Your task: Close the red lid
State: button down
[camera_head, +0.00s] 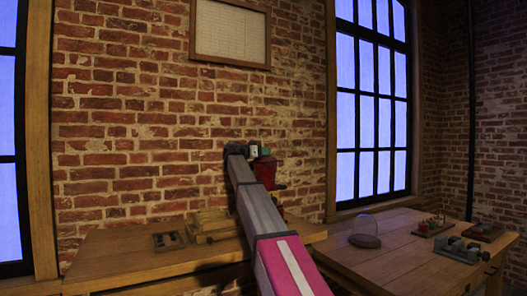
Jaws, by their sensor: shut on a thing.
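My arm reaches from the bottom of the head view toward the wooden bench (140,264) by the brick wall. My gripper (267,182) is small and partly hidden at the far end of the arm, above the bench. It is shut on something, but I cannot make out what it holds. A small red piece (280,211) shows low beside the arm, near the bench top. I cannot tell whether it is the red lid. The jar under it is not clear, as my arm covers that part.
A wooden tray with dark pieces (169,240) and a pale wooden block (211,221) lie left of my arm. On the right table (377,263) stand a glass dome (365,229), a grey-green device (459,250) and small apparatus (434,226). The bench's left end is clear.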

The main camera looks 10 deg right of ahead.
jog(key=shift+s+f, duration=0.2)
jog(key=shift+f, duration=0.1)
jog(key=shift+s+f, duration=0.1)
jog(key=c, duration=0.9)
grip_release()
